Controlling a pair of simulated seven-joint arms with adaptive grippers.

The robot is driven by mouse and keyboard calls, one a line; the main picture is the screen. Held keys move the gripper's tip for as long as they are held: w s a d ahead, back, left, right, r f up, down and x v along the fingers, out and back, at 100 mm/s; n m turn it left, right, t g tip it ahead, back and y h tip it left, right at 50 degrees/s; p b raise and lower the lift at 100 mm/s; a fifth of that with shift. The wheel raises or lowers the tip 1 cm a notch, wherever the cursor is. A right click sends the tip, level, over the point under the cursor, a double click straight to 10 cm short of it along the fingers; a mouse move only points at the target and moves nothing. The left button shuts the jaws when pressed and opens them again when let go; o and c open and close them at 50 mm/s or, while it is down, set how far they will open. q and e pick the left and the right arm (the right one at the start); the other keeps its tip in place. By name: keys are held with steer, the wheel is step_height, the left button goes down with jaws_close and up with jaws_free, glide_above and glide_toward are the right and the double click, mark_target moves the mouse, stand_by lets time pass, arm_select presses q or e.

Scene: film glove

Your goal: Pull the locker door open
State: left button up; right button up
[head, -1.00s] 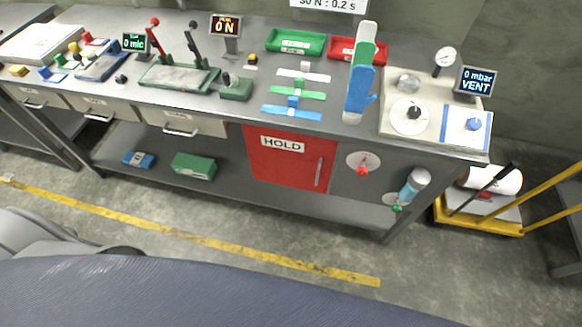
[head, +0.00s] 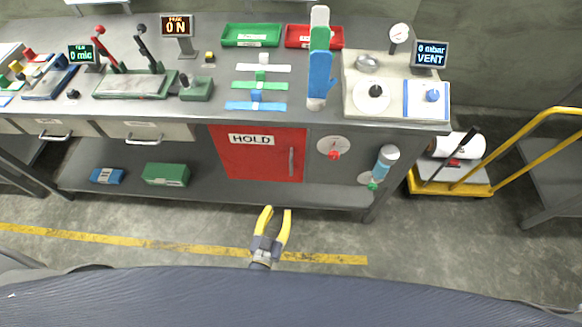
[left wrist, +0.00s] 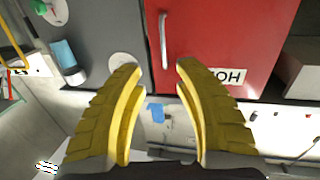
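The red locker door (head: 258,165), labelled HOLD, is closed under the bench. Its upright metal bar handle (head: 291,161) is on the door's right side. In the left wrist view the door (left wrist: 222,45) appears upside down, with the handle (left wrist: 163,40) beyond the fingertips. My left gripper (head: 275,210) has yellow fingers spread apart and empty, in front of and below the door, apart from the handle. It also shows in the left wrist view (left wrist: 158,68). My right gripper is not in view.
A red-knobbed dial (head: 333,148) and a blue cylinder (head: 386,160) sit right of the door. The bench top (head: 215,105) holds levers, trays and gauges. Boxes, including a green one (head: 166,174), lie on the lower shelf. A yellow cart (head: 450,186) stands right. Floor in front is clear.

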mark_target(291, 169)
arm_select(q)
steer(key=shift+t, duration=0.4)
steer(key=w+d, duration=0.1)
steer(key=w, duration=0.4)
steer(key=w+r, duration=0.1)
steer(key=w, duration=0.5)
steer(key=w+d, duration=0.1)
steer(key=w, duration=0.5)
steer(key=shift+w+d+r, duration=0.15)
steer(key=shift+d, duration=0.2)
jaws_close()
